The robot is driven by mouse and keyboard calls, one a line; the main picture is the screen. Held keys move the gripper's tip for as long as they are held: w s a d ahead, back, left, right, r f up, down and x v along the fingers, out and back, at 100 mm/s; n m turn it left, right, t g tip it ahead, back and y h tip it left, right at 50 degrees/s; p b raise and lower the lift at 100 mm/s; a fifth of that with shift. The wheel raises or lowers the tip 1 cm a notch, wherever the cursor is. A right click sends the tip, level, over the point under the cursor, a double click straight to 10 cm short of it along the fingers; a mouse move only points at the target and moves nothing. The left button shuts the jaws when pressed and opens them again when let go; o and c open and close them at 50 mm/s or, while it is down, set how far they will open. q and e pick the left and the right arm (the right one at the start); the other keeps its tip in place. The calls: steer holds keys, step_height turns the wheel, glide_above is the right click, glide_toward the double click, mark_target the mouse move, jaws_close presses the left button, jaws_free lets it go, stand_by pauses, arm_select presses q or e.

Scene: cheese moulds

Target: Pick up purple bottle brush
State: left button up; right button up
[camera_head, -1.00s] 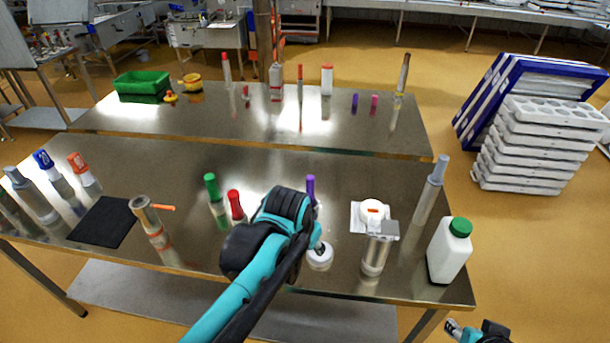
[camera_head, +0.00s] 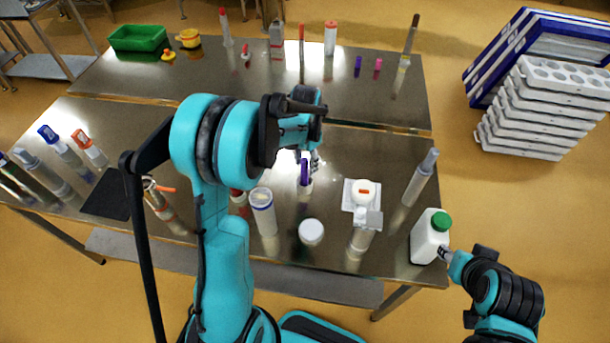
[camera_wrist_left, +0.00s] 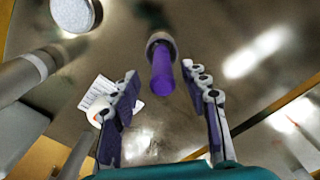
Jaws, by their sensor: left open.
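The purple bottle brush (camera_head: 304,174) stands on the near steel table, right of centre, partly hidden by my left gripper. In the left wrist view its purple handle (camera_wrist_left: 162,76) points toward me from a pale round lower part. My left gripper (camera_head: 314,158) is open and close above the brush. In the left wrist view the handle lies between the two spread fingers (camera_wrist_left: 160,82), with gaps on both sides and no visible contact. My right gripper (camera_head: 444,255) is beside a white bottle with a green cap (camera_head: 430,236); I cannot tell whether its fingers are open.
A white-and-blue cylinder (camera_head: 263,212), a white round lid (camera_head: 311,232) and a white-topped piece on a white card (camera_head: 362,192) stand near the brush. A grey-topped tube (camera_head: 420,178) is at the right. A green bin (camera_head: 138,38) is on the far table (camera_head: 200,80).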

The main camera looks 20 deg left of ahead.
mark_target(305, 170)
arm_select(q)
step_height(305, 170, down, 4)
steer(key=shift+w+a+f+b, duration=0.1)
steer(key=shift+a+f+b, duration=0.1)
steer(key=shift+b, duration=0.15)
steer(key=shift+c, duration=0.9)
jaws_close()
steer(key=shift+r, duration=0.15)
